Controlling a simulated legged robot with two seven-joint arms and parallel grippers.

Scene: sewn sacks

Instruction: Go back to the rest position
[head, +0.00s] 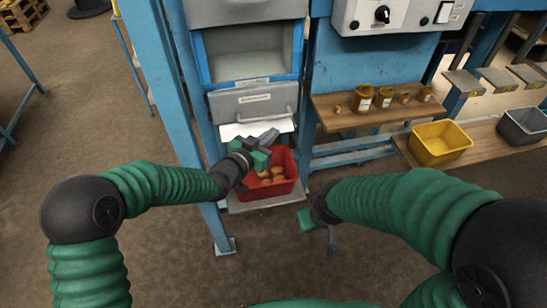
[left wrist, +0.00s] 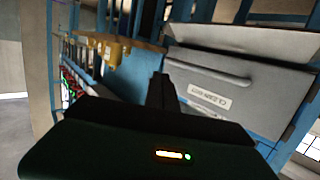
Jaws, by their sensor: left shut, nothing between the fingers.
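My left gripper (head: 268,138) is shut and empty, in front of the machine's lower grey drawer and above the back of the red bin. In the left wrist view its dark fingers (left wrist: 163,92) are together, pointing toward the grey drawer front (left wrist: 215,75). My right gripper (head: 325,230) hangs low over the floor, to the right of the red bin; its fingers are too small to tell open from shut.
The red bin (head: 291,171) holds several orange-brown items. A blue-framed machine has a grey drawer (head: 252,102) with a handle. A wooden shelf (head: 335,122) carries several brown containers. A yellow bin (head: 437,155) and a grey bin (head: 523,138) stand at right. Front floor is open.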

